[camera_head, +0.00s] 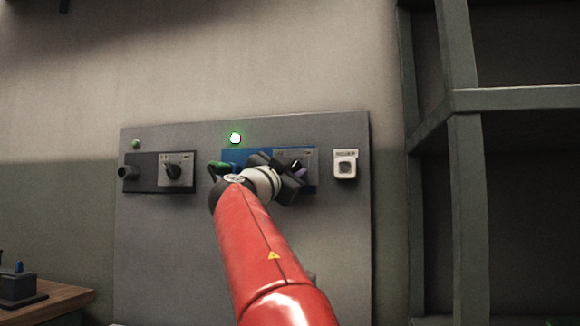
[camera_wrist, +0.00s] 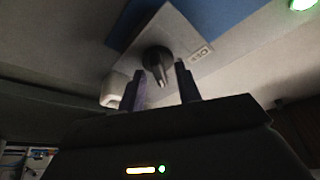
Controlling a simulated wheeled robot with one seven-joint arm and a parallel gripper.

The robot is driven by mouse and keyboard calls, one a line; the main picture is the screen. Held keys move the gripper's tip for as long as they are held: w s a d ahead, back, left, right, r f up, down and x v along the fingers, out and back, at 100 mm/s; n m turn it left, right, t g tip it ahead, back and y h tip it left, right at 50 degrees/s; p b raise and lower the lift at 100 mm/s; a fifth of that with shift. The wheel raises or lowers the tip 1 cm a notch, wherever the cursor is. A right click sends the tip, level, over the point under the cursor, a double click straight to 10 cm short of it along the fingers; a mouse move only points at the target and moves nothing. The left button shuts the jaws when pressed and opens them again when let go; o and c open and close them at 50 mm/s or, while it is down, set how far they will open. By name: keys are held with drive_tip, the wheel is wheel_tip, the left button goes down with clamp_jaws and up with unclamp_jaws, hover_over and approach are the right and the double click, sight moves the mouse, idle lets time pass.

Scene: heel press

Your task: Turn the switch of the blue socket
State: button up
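The blue socket (camera_head: 236,156) is on the grey wall panel, partly hidden behind my red arm. Its grey switch plate (camera_head: 309,156) shows at its right end. In the wrist view, the dark switch knob (camera_wrist: 158,62) stands on the plate, with the blue body (camera_wrist: 208,18) beyond. My gripper (camera_head: 290,176) is in front of the plate in the head view. In the wrist view its two dark fingers (camera_wrist: 160,70) are apart, one to each side of the knob's lever. Whether they touch it cannot be told. A green plug-like part (camera_head: 219,168) shows at the socket's left.
A green lamp (camera_head: 235,138) is lit above the blue socket. A black socket (camera_head: 160,172) with its own switch (camera_head: 174,171) is at the left, below a dimmer green lamp (camera_head: 136,144). A white box (camera_head: 345,165) is at the right. Shelving (camera_head: 465,200) stands further right.

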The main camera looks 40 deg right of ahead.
clamp_jaws()
